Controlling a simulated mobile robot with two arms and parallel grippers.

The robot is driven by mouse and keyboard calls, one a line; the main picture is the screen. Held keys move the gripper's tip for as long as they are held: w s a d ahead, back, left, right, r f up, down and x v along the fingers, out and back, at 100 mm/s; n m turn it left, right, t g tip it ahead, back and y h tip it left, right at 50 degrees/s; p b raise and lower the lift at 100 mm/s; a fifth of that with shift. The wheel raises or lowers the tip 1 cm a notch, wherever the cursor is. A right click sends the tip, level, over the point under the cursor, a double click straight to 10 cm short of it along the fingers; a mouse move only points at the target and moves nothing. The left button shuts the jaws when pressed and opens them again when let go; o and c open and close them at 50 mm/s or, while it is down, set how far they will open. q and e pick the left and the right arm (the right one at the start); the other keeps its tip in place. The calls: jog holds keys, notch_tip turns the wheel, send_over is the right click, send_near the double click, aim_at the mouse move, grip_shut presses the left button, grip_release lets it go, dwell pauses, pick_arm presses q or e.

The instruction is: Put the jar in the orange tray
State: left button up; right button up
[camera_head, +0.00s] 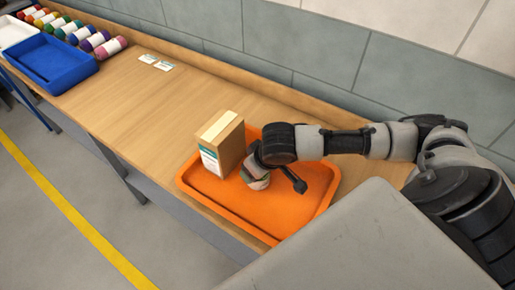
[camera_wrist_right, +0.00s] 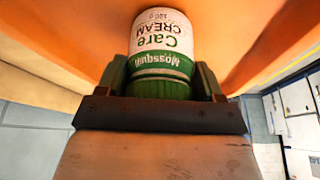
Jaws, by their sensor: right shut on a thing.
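The jar (camera_head: 258,182) is white and green and is held low over the orange tray (camera_head: 273,223), in front of a cardboard box. I cannot tell whether it touches the tray floor. My right gripper (camera_head: 254,168) is shut on the jar. In the right wrist view the jar (camera_wrist_right: 163,38) shows a "Care CREAM" label and a green end between the two fingers, with the orange tray (camera_wrist_right: 90,35) behind it. My left gripper is not in view.
The cardboard box (camera_head: 228,143) stands upright at the tray's far-left side. The bench's middle is clear. A tiled wall runs behind.

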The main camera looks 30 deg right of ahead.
jog(key=o, duration=1)
jog(key=v, duration=1.2)
jog(key=shift+s+a, duration=0.1)
